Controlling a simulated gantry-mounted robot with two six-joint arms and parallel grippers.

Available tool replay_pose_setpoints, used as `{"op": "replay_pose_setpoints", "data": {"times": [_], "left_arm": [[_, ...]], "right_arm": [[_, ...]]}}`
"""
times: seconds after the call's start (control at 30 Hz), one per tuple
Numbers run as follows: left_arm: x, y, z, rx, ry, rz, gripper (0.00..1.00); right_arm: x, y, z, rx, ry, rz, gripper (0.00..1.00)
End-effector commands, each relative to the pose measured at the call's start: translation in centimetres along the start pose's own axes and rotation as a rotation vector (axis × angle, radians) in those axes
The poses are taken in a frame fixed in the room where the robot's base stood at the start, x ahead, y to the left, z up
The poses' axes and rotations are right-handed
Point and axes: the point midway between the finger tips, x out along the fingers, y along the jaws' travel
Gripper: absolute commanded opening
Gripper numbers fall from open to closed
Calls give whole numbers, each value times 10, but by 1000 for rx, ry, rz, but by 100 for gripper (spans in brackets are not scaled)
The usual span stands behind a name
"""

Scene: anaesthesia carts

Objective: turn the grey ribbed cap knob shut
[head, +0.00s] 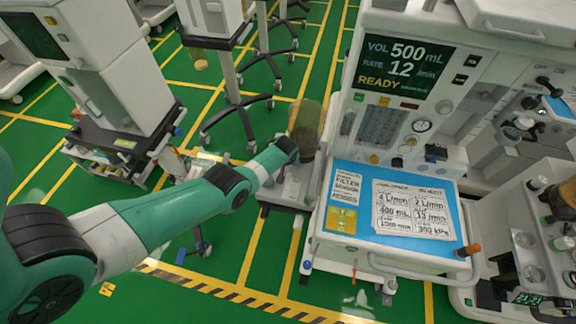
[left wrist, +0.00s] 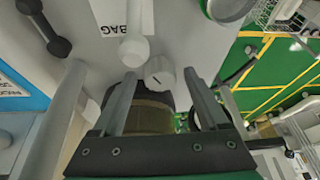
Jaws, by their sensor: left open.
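In the left wrist view a round, light grey knob (left wrist: 160,72) with a short dark line on its face is on a pale surface. It is likely the cap knob; its ribs are too small to make out. My left gripper (left wrist: 160,80) is open, with one finger on each side of the knob's lower part in the picture. I cannot tell whether either finger touches it. In the head view my left arm (head: 225,188) reaches to the amber canister (head: 306,118) at the machine's left side, and the knob cannot be made out there. My right gripper is not in view.
A white knob on a stem (left wrist: 133,50) sits close beside the grey knob, under a "BAG" label (left wrist: 122,16). A black-ended lever (left wrist: 50,38) is to the left. The cart's blue worktop (head: 345,215) holds cards.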

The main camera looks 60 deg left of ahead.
Motion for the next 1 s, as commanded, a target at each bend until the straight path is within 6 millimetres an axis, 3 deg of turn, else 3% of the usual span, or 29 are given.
{"op": "replay_pose_setpoints", "data": {"times": [0.07,0.5,1.0], "left_arm": [[0,0,0,0,0,0,77],[0,0,0,1,0,0,0],[-1,-1,1,92,-1,37,0]], "right_arm": [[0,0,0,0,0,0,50],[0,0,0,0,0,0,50],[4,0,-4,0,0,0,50]]}}
